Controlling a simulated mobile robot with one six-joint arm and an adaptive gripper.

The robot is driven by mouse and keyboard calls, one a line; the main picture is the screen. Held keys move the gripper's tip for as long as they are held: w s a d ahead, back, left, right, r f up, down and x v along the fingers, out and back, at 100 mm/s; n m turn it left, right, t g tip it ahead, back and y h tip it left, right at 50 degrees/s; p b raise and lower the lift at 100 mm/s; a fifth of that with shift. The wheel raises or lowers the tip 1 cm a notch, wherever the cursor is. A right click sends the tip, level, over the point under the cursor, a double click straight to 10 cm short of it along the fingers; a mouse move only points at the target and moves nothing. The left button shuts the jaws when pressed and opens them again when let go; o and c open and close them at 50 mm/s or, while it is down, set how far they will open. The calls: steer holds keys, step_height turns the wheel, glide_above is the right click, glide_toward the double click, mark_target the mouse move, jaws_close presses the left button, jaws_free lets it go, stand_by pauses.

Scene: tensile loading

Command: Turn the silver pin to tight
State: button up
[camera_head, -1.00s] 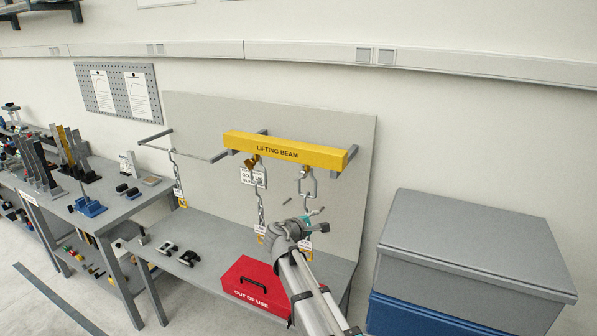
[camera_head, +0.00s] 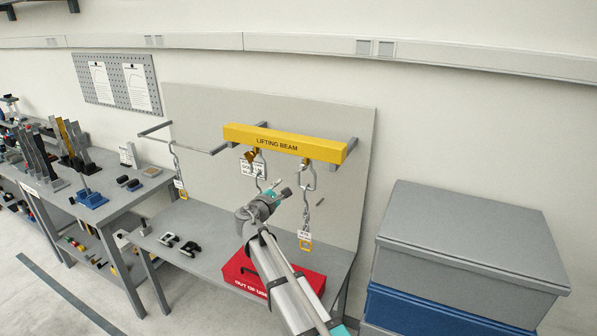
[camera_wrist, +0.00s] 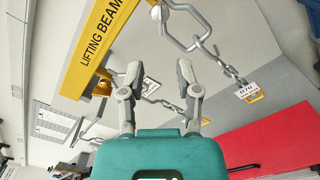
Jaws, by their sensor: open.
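The yellow lifting beam (camera_head: 285,144) hangs in front of a grey back panel. A silver link (camera_head: 308,177) hangs under its right part, with a chain and tag below; the link also shows in the wrist view (camera_wrist: 185,22). A gold-coloured fitting (camera_head: 249,157) and chain hang further left; the fitting shows at the left in the wrist view (camera_wrist: 103,84). My gripper (camera_head: 280,188) is open and empty, below the beam between the two hanging chains. Both fingers (camera_wrist: 160,68) stand apart in the wrist view.
A red OUT OF USE box (camera_head: 240,275) sits on the grey bench (camera_head: 215,240) beneath my arm. Loose shackles (camera_head: 178,246) lie left of it. A third chain (camera_head: 178,170) hangs from the left rail. Large grey and blue boxes (camera_head: 470,240) stand at the right.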

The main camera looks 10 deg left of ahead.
mark_target(299, 170)
steer(key=x, duration=1.3)
steer(key=shift+w, duration=0.15)
